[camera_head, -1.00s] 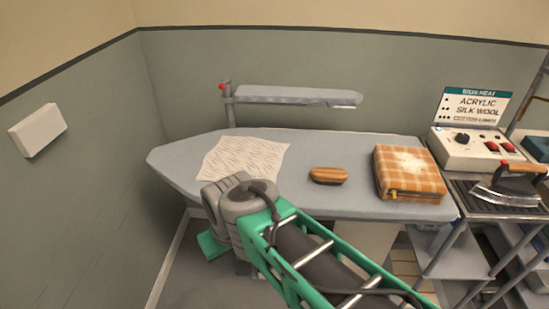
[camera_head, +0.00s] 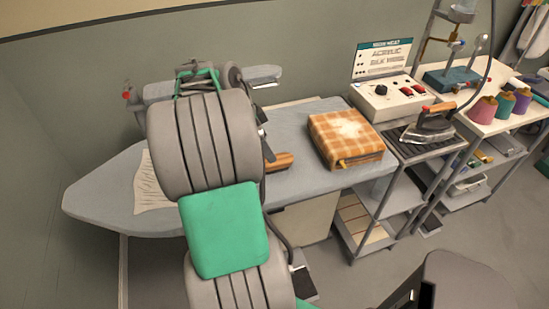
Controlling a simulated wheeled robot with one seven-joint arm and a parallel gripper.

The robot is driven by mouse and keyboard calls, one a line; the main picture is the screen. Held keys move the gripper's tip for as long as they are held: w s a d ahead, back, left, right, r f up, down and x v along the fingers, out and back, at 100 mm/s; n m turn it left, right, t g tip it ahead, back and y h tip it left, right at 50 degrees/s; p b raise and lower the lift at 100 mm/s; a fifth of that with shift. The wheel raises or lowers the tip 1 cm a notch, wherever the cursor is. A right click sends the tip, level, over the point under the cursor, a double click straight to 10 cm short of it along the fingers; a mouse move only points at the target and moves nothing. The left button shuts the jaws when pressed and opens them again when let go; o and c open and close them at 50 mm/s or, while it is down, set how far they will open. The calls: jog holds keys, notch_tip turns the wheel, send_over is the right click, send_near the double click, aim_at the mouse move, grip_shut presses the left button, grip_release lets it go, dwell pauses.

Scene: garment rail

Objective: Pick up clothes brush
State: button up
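The clothes brush (camera_head: 281,161), a small wooden oval, lies on the grey ironing board (camera_head: 105,190). Its left part is hidden behind my arm, and its right end shows. My arm's large grey and green links fill the middle of the view in front of the board. Dark parts that look like the edge of my gripper (camera_head: 264,146) show just left of the brush. Most of the gripper is hidden behind the arm. I cannot see its fingertips, or whether it touches the brush.
An orange plaid folded cloth (camera_head: 345,138) lies right of the brush. A patterned sheet (camera_head: 150,190) is partly hidden at left. Right of the board stand a control box (camera_head: 390,100), an iron (camera_head: 430,122) on a rack, and thread cones (camera_head: 482,110).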

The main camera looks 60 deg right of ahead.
aim_at(275, 163)
jog(key=x, duration=0.4)
jog(key=p+x, duration=0.1)
jog(key=x, duration=0.3)
jog(key=shift+s+r, duration=0.15)
jog(key=shift+s, duration=0.05)
jog(key=c, duration=1.5)
